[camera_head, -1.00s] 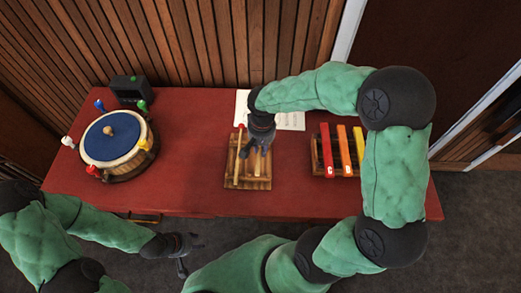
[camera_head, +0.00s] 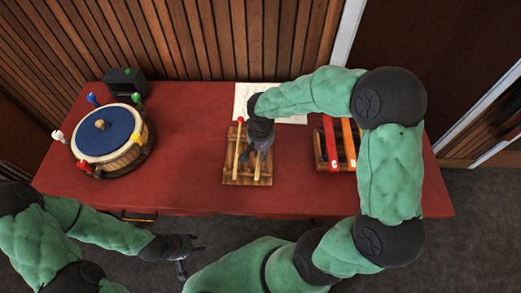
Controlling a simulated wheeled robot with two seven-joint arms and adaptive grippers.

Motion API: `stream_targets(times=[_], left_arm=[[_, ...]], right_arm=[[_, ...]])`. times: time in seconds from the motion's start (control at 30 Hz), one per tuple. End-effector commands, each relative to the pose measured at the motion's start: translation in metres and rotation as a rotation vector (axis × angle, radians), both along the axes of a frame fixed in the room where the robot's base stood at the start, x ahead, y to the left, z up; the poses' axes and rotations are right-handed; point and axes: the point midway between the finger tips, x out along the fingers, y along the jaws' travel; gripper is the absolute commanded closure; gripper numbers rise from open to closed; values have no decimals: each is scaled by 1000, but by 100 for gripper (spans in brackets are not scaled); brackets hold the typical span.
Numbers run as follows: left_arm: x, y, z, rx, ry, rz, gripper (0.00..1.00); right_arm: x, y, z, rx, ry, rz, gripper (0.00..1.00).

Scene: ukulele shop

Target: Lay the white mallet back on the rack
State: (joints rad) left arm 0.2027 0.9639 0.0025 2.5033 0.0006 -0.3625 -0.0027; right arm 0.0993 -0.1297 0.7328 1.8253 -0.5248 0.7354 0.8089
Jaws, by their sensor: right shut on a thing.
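The wooden rack (camera_head: 229,174) lies on the red table, left of its centre line with the coloured bars. A mallet with a red head (camera_head: 239,140) lies along the rack's left side. My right gripper (camera_head: 258,153) is over the rack's right half and shut on a mallet, whose pale stick (camera_head: 257,167) shows below the fingers. The head of this mallet is hidden by the gripper, so its colour cannot be seen. I cannot tell whether the stick touches the rack. My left gripper (camera_head: 190,259) is open and empty, in front of the table's front edge.
A blue-topped drum (camera_head: 112,130) with coloured pegs stands at the left, with a dark box (camera_head: 124,86) behind it. Red and orange bars (camera_head: 331,150) lie right of the rack, partly behind my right arm. White paper (camera_head: 246,94) lies behind the rack.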

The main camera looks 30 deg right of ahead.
Motion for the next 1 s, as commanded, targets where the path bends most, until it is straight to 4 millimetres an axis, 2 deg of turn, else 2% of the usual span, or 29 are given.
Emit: stream_targets(times=[0.1, 0.37, 0.4, 0.47, 0.5, 0.83, 1.0], left_arm=[[0, 0, -5, 0, 0, 0, 60], [0, 0, -4, 0, 0, 0, 60], [0, 0, -4, 0, 0, 0, 60], [0, 0, -4, 0, 0, 0, 60], [0, 0, -4, 0, 0, 0, 60], [0, 0, -4, 0, -1, 0, 60], [0, 0, -4, 0, 0, 0, 60]], right_arm=[[0, 0, -6, 0, -1, 0, 100], [0, 0, -5, 0, -1, 0, 100], [0, 0, -5, 0, -1, 0, 74], [0, 0, -5, 0, -1, 0, 57], [0, 0, -5, 0, -1, 0, 52], [0, 0, -4, 0, -1, 0, 52], [1, 0, 11, -2, -5, 0, 52]])
